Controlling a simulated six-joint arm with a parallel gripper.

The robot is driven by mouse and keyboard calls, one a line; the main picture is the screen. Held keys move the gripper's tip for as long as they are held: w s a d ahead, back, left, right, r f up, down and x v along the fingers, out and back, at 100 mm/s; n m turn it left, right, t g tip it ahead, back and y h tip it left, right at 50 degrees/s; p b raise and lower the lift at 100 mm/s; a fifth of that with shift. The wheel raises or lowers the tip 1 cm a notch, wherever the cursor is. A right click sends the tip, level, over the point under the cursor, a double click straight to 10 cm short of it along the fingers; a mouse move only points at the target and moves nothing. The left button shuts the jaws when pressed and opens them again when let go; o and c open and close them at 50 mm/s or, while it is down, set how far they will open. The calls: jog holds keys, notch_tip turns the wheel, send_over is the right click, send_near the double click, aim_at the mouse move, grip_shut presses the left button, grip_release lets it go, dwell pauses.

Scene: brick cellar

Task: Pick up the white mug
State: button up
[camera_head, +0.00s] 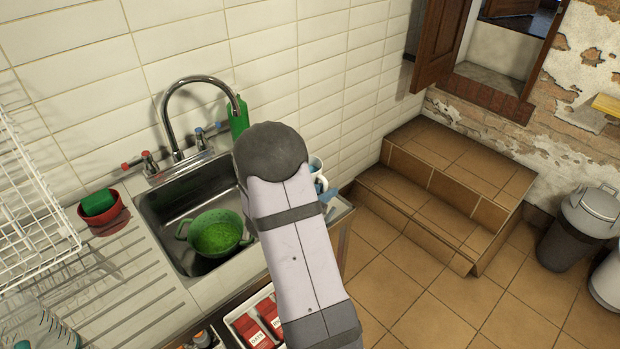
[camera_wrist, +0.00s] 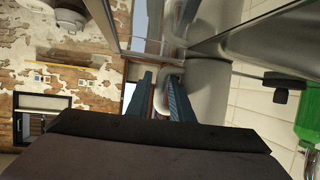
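The white mug (camera_head: 316,163) shows only in part in the head view, behind my arm at the right end of the sink counter. In the wrist view its body (camera_wrist: 207,92) is pale grey in shadow, with its curved handle (camera_wrist: 158,100) toward the left. My gripper (camera_wrist: 160,92) has its two blue fingers apart, one on either side of the handle's outer bar. The right finger overlaps the handle loop. I cannot tell whether either finger touches the handle. In the head view the fingers are mostly hidden by my arm.
A sink (camera_head: 165,210) holds a green colander (camera_head: 215,233), with a curved tap (camera_head: 195,85) behind it. A green bottle (camera_head: 238,118) stands beside the tap. A red pot (camera_head: 105,215) and a white dish rack (camera_head: 30,190) are at left. Tiled steps (camera_head: 450,190) lie right.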

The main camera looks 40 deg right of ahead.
jog(key=shift+d, duration=0.15)
grip_shut()
jog(key=shift+w+r, duration=0.1)
jog(key=shift+r, duration=0.1)
jog(key=shift+r, duration=4.7)
jog(key=shift+r, duration=0.1)
